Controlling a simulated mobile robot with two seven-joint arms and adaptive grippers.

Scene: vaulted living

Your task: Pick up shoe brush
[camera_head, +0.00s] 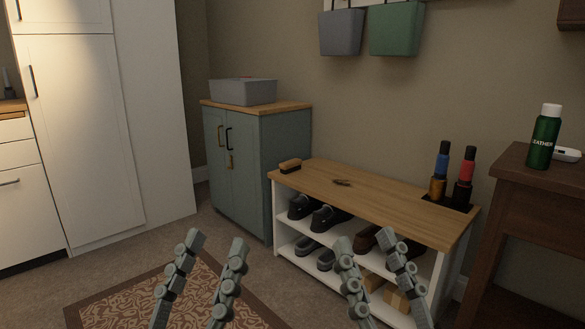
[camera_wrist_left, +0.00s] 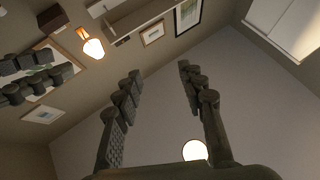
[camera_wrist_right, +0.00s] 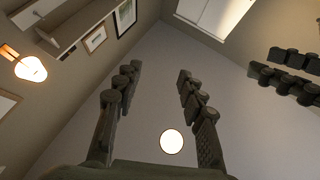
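The shoe brush (camera_head: 290,166), with a wooden back over dark bristles, lies on the left end of the wooden top of the shoe bench (camera_head: 385,203) in the head view. My left gripper (camera_head: 217,250) is open and empty, low in the head view, in front of and to the left of the bench. My right gripper (camera_head: 371,240) is open and empty, and it overlaps the lower shelves of the bench in the picture. Both wrist views point up at the ceiling and walls. The brush does not show in them.
Several dark shoes (camera_head: 327,218) sit on the bench shelves. A teal cabinet (camera_head: 275,150) with a grey bin (camera_head: 243,91) is left of the bench; a brown table (camera_head: 545,195) is right. A patterned rug (camera_head: 150,296) lies in front.

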